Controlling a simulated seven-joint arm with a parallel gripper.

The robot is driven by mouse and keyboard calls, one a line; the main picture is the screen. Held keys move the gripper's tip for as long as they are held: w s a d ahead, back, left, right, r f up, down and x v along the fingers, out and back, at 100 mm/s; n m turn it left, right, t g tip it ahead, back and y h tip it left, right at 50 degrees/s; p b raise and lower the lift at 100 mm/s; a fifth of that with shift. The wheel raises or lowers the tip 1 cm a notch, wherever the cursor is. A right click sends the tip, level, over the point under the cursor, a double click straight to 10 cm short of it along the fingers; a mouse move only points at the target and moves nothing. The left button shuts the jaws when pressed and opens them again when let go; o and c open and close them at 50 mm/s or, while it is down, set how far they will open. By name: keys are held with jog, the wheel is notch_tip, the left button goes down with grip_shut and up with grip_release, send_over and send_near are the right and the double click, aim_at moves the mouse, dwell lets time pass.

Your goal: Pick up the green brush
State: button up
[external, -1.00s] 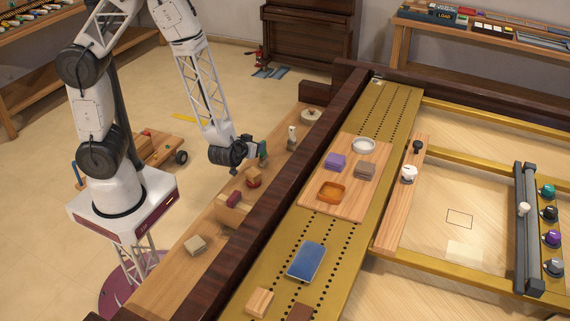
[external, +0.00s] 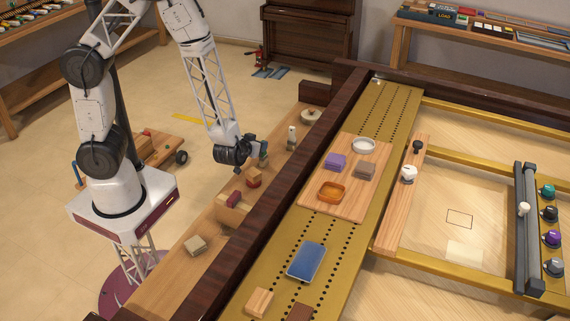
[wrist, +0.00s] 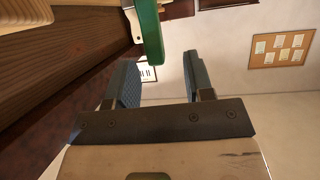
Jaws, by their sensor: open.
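The green brush (wrist: 150,32) shows at the top of the wrist view, its near end just ahead of the opening between my fingers and closer to the left finger. In the external view only a small part of the green brush (external: 264,154) shows beside my gripper (external: 258,146), which covers most of it. The brush appears to stand on the wooden ledge. In the wrist view my gripper (wrist: 159,75) is open, with two blue-grey fingers apart and nothing held between them.
A red-and-wood piece (external: 254,178), a dark red block (external: 233,198) and a pale wooden block (external: 196,245) sit along the ledge. A pale upright piece (external: 292,138) stands to the right of my gripper. The dark wooden rail (external: 262,205) runs beside the ledge.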

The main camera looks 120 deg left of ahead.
jog(key=shift+a, duration=0.1)
jog(key=shift+x, duration=2.5)
jog(key=shift+w, duration=0.2)
grip_shut()
